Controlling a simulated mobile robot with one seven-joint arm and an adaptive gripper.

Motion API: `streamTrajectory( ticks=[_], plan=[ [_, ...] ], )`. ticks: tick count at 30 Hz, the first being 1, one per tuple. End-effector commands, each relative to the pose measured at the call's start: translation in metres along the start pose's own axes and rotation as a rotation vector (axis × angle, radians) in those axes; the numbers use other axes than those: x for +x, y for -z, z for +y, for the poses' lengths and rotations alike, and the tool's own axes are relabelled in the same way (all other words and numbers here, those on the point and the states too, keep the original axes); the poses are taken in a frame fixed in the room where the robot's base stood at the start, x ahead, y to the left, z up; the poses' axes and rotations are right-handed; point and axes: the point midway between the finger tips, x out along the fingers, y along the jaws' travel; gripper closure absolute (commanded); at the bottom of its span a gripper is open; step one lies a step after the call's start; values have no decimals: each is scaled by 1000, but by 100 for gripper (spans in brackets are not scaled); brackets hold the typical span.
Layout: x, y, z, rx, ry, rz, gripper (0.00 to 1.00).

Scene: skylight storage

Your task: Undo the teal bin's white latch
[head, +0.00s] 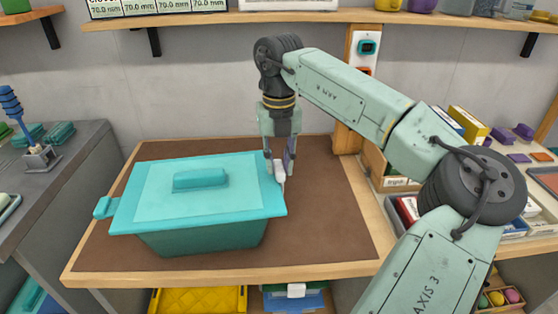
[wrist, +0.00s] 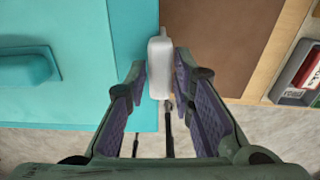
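The teal bin (head: 215,225) stands on the table with its teal lid (head: 150,190) on. The lid's edge also shows in the wrist view (wrist: 90,100). The white latch (head: 279,172) is at the bin's right end, beside the lid's rim. In the wrist view the latch (wrist: 160,65) lies between my two fingers. My gripper (head: 279,155) points down from above, its fingers on either side of the latch. The fingers are apart, with narrow gaps to the latch in the wrist view (wrist: 161,75); firm contact does not show.
The bin stands on a brown mat (head: 335,225) on a wooden table, with free room to its right. A teal tab (head: 103,207) sticks out at the bin's left end. Shelves with boxes (head: 468,125) stand at right. A grey counter (head: 60,170) is at left.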

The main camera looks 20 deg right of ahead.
Motion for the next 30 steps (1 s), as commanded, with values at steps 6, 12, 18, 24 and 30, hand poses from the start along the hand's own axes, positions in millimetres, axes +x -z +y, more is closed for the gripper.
streamTrajectory(
  ticks=[6,12,18,24,30],
  plan=[
    [0,0,0,0,0,0,94],
    [0,0,0,0,0,0,100],
    [0,0,0,0,0,0,100],
    [0,0,0,-1,-1,-1,100],
    [0,0,3,-1,-10,-1,100]
  ],
)
